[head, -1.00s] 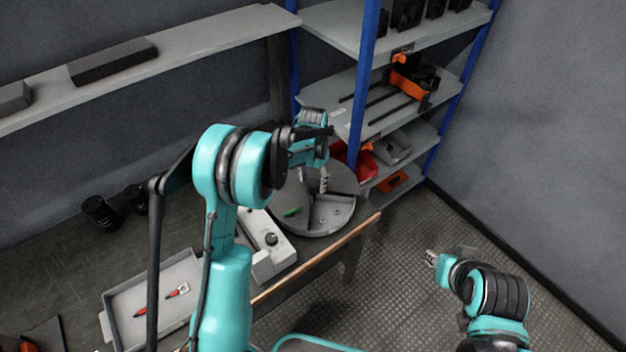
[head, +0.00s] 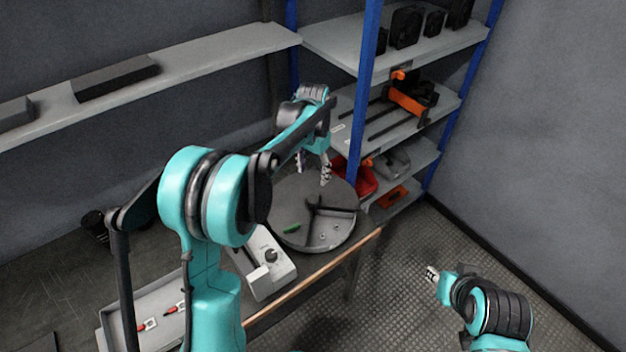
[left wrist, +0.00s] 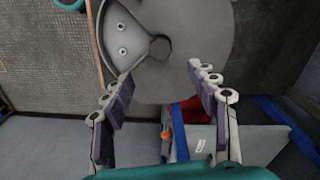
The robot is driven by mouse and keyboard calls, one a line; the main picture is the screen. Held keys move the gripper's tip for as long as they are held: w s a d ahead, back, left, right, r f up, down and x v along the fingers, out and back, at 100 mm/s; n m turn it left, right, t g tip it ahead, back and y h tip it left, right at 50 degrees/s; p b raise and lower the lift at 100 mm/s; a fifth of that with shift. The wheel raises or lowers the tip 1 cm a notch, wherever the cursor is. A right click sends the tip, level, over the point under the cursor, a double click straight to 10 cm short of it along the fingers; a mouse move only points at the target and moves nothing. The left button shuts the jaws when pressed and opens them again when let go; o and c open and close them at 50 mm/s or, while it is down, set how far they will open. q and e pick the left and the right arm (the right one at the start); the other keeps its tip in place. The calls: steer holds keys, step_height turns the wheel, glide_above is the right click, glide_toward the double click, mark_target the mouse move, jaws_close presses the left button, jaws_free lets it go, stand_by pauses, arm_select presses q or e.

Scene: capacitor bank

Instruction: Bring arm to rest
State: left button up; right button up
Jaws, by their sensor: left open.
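My left gripper (head: 313,173) is open and empty, above the far edge of a round grey turntable-like tray (head: 283,205) on the bench. In the left wrist view, its two fingers (left wrist: 161,78) are spread wide with the tray (left wrist: 205,30) behind them. Nothing is between the fingers. My left arm crosses the middle of the head view with its elbow bent. My right gripper (head: 432,273) shows small at the lower right, above the floor and clear of the bench; its jaws are too small to read.
A blue-posted shelf rack (head: 357,120) stands close behind my left gripper, with a red bin (head: 366,180) low on it. A white box with a knob (head: 268,275) and a grey tray (head: 120,312) sit on the bench. A wall shelf (head: 200,62) runs left. Floor at right is open.

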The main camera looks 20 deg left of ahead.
arm_select(q)
steer(key=shift+r, duration=0.25)
stand_by(0.3)
steer(key=s+r+n+t, duration=0.2)
steer(key=s+r, duration=0.2)
steer(key=s, duration=0.5)
steer(key=s+r+n+t, duration=0.1)
steer(key=s+r+t, duration=0.25)
steer(key=s, duration=0.55)
steer(key=s+f+n+t, duration=0.1)
steer(key=s+f, duration=0.2)
steer(key=s, duration=0.5)
steer(key=shift+f+n+t, duration=0.15)
steer(key=shift+n+t, duration=0.15)
steer(key=shift+t, duration=0.05)
steer(key=shift+a, duration=0.1)
